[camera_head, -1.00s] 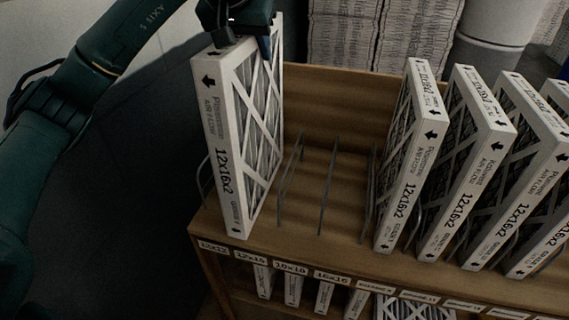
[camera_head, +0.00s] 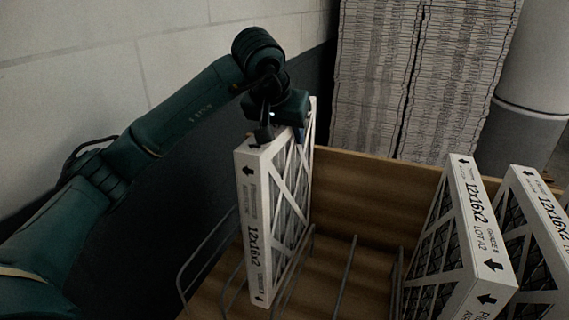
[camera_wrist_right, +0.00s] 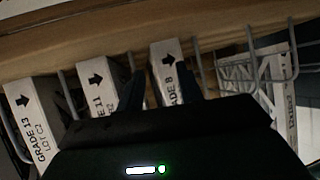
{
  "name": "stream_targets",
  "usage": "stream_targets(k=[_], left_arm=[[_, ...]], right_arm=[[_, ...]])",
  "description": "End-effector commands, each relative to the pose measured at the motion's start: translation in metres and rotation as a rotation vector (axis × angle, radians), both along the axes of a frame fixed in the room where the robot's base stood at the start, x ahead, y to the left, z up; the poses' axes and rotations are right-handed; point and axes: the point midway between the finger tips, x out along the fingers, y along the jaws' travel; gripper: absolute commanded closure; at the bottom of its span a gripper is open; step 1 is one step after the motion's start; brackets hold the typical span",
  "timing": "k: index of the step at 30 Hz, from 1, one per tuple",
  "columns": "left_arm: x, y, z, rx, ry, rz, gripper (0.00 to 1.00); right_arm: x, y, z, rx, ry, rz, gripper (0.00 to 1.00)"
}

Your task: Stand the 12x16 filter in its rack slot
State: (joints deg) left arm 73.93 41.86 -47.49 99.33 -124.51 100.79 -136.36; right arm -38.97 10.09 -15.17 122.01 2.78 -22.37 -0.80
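The white-framed 12x16x2 filter (camera_head: 254,225) stands upright among the wire dividers at the left end of the rack in the head view. My left gripper (camera_head: 281,134) is shut on its top edge. Wire dividers (camera_head: 345,275) show on both sides of it. I cannot tell whether its bottom edge rests on the shelf. My right gripper (camera_wrist_right: 160,92) shows only in the right wrist view. Its dark fingers are apart, with a filter marked grade 8 (camera_wrist_right: 170,68) seen between them; no grasp shows.
More 12x16x2 filters (camera_head: 472,235) stand to the right in the head view. The wooden rack (camera_head: 370,180) has bare room between them and the held filter. A wall is at left.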

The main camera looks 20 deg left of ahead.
Motion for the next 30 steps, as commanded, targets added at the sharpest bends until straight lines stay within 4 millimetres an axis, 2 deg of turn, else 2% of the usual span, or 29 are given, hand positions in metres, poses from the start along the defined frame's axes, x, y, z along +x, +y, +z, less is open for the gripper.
stream_targets(k=[9, 22, 23, 30], left_arm=[[0.0, 0.0, -0.04, -0.001, 0.001, -0.001, 1.0], [0.0, 0.0, -0.048, 0.0, -0.003, 0.0, 1.0], [0.0, 0.0, -0.048, 0.0, -0.002, -0.001, 0.58], [0.0, 0.0, -0.047, 0.0, -0.001, -0.001, 0.38]], right_arm=[[0.001, -0.002, 0.002, -0.012, -0.003, 0.007, 0.64], [0.002, -0.002, 0.0, -0.012, -0.008, 0.009, 0.64], [0.002, -0.002, 0.0, -0.011, -0.007, 0.008, 0.64], [0.003, -0.001, 0.002, -0.005, -0.008, 0.004, 0.64]])
